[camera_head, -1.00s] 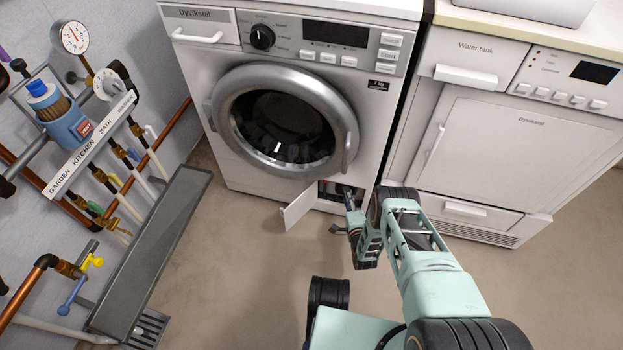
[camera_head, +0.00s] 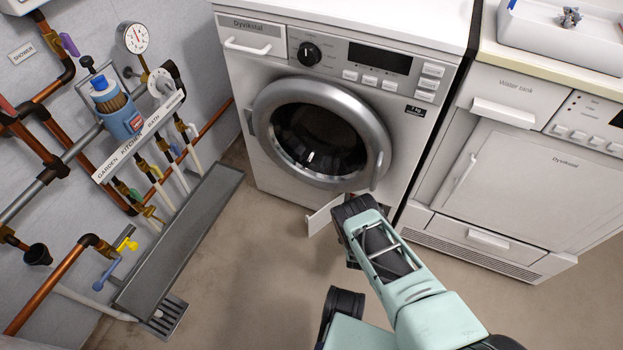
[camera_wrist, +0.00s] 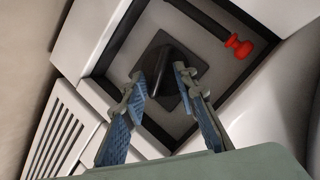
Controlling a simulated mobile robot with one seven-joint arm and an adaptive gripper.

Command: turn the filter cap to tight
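The filter cap (camera_wrist: 168,62) is a dark piece with a raised grip, set in a square recess, in the wrist view. My gripper (camera_wrist: 159,76) has its two blue-padded fingers apart, one on each side of the cap's raised grip. I see no clear contact between the fingers and the grip. In the head view the cap and my gripper are hidden behind my arm, at the lower front of the washing machine (camera_head: 280,165). The open white filter flap (camera_head: 322,215) shows just left of my arm.
A black hose with a red plug (camera_wrist: 238,46) lies in the recess beside the cap. The recess walls are close around my fingers. A dryer (camera_head: 530,180) stands right of the washer. Pipes and a grey trough (camera_head: 185,240) are at the left.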

